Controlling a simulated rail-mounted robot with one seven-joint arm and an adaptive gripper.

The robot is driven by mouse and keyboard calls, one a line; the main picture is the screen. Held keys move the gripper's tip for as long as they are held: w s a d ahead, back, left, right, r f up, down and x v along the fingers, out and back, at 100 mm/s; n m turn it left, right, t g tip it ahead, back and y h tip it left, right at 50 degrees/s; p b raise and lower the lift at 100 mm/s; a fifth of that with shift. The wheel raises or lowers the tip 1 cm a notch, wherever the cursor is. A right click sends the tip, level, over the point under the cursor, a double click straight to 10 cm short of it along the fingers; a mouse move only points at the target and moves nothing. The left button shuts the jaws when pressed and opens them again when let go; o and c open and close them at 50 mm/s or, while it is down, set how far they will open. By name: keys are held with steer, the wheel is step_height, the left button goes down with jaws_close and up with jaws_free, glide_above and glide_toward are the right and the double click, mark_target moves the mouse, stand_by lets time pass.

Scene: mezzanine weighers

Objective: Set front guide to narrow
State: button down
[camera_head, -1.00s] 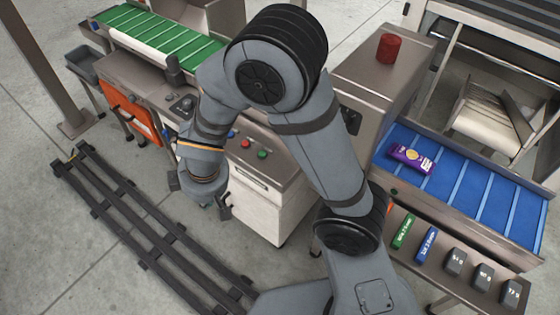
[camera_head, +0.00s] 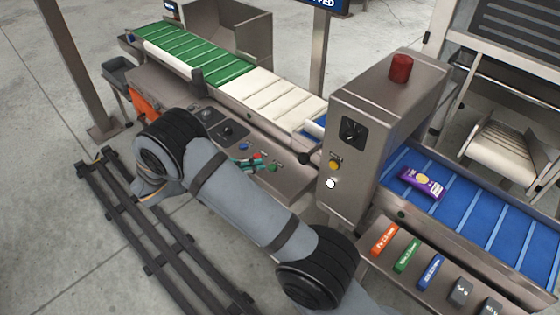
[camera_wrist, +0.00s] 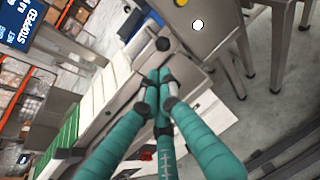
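A black round knob (camera_head: 304,157) sits at the front edge of the conveyor beside the steel housing. I take it as part of the front guide, but its setting cannot be read. A dark knob (camera_wrist: 163,43) shows just beyond my fingertips in the wrist view, apart from them. My gripper (camera_wrist: 159,77) has teal fingers drawn together at the tips, with nothing seen between them. In the head view the teal fingers (camera_head: 245,163) show only partly above my arm, over the button panel. A dark upright post (camera_head: 197,82) stands at the joint of the green and white belts.
The steel housing (camera_head: 375,130) with a red lamp (camera_head: 401,68) stands right of the knob. A purple packet (camera_head: 422,182) lies on the blue belt (camera_head: 500,225). Coloured blocks lie on the front ledge. Floor rails (camera_head: 140,220) run at left. A display (camera_wrist: 18,22) reads STOPPED.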

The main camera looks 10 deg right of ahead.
steer(key=p+x, duration=0.1)
steer(key=x, duration=1.2)
steer(key=shift+d+f+p, duration=0.15)
steer(key=shift+d+p, duration=0.15)
steer(key=shift+p, duration=0.1)
steer(key=shift+w, duration=0.15)
